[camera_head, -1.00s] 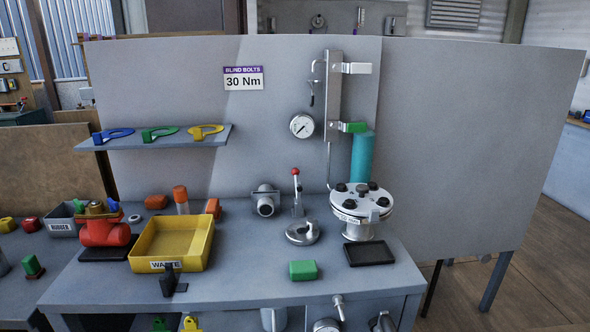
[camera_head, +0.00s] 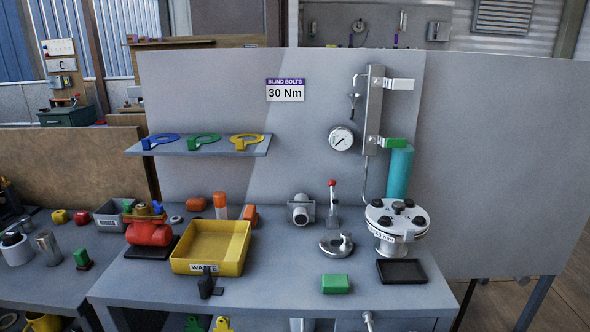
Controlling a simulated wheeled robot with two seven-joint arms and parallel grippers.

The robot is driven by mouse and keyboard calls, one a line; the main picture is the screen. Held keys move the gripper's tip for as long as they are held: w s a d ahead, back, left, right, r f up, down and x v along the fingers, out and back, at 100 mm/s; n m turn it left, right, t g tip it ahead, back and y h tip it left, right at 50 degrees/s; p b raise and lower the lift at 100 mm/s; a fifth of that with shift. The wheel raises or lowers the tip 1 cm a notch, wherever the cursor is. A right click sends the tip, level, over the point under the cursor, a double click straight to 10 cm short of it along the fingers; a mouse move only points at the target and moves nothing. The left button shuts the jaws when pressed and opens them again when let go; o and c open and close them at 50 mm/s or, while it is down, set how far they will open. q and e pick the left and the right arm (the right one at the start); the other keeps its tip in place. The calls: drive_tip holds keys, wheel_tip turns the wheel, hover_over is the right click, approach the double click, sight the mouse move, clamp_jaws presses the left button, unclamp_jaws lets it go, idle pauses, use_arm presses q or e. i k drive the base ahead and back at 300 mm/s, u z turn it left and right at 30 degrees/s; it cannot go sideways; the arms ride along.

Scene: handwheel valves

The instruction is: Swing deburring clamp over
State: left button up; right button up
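A metal clamp-like fixture stands at the middle back of the bench in the head view. It has a grey block with a round, dark-centred opening (camera_head: 301,210) facing me. An upright lever with a red tip (camera_head: 333,204) stands just to its right. In front of the lever lies a round metal base with a short raised post (camera_head: 337,244). I cannot tell for sure which of these parts is the deburring clamp. Neither of my grippers is in view.
A yellow waste tray (camera_head: 211,248), red valve (camera_head: 148,231) and green block (camera_head: 335,284) are on the bench (camera_head: 290,270). A bolted flange (camera_head: 397,219) stands at right, behind a black tray (camera_head: 402,271). A gauge (camera_head: 342,138) and shelf (camera_head: 200,146) are on the back panel.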

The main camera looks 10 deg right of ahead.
sight(331, 183)
drive_tip(key=k, duration=1.35)
drive_tip(key=z, duration=0.55)
drive_tip(key=i, duration=1.9)
drive_tip(key=u, duration=0.5)
